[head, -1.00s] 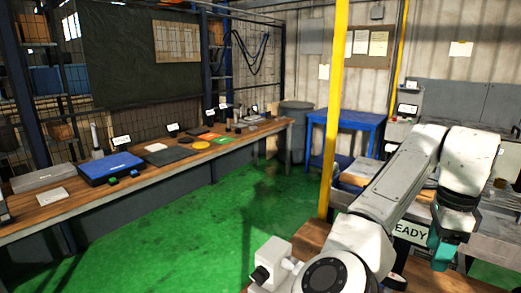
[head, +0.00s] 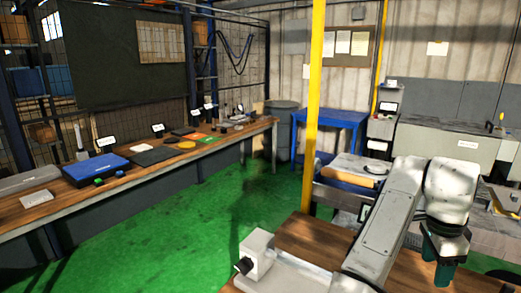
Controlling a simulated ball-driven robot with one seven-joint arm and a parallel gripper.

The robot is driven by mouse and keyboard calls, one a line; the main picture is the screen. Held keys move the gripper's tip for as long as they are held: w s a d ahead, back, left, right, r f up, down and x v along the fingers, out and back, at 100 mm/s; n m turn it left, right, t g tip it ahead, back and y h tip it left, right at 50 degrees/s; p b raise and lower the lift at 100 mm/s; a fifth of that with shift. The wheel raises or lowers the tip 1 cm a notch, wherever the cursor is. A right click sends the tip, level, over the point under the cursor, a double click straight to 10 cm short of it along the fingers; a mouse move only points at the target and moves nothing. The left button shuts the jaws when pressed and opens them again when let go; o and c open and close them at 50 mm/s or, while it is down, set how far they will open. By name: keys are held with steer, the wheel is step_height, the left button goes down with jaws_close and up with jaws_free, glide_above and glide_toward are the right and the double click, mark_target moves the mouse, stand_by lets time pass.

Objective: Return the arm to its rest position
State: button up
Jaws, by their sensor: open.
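My arm comes up from the bottom edge at the right of the head view, bends at its white elbow and hangs down again. My gripper (head: 441,262) points down at the lower right, with teal fingers open. I see nothing between the fingers. It is over or beside the wooden top (head: 312,238) in the foreground; its height above that top I cannot tell. The lower part of the arm is cut off by the frame.
A pale block-shaped device (head: 258,252) sits on the wooden top's left part. A yellow post (head: 313,100) stands behind it. A long workbench (head: 100,205) with tools runs along the left. A blue table (head: 326,122) stands at the back. Green floor (head: 190,225) between is clear.

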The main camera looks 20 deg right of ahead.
steer(key=s+f+n+h, duration=0.1)
steer(key=f+n, duration=0.1)
steer(key=s+f+n+h, duration=0.1)
steer(key=f+n, duration=0.1)
steer(key=f, duration=0.1)
steer(key=s+f+n, duration=0.2)
steer(key=shift+d+f+t+h, duration=0.3)
steer(key=shift+d+f+h, duration=0.05)
steer(key=shift+h, duration=0.05)
steer(key=s+a+f+n, duration=0.3)
steer(key=a+f+n, duration=0.1)
steer(key=s+a+f+n+y, duration=0.1)
steer(key=s+a+f+n, duration=0.2)
steer(key=a+f+n, duration=0.1)
steer(key=s+a+f+n+t+y, duration=0.1)
steer(key=s+a+f+n, duration=0.2)
steer(key=f, duration=0.3)
steer(key=shift+s+a+n, duration=0.25)
steer(key=shift+a+n, duration=0.25)
steer(key=shift+n, duration=0.1)
steer(key=s+a+f+n+y, duration=0.3)
steer(key=s+a+f+n, duration=0.1)
steer(key=s+a, duration=0.4)
steer(key=shift+s+a+f+n+g, duration=0.2)
steer(key=shift+a+f+n+g, duration=0.15)
steer(key=shift+a, duration=0.7)
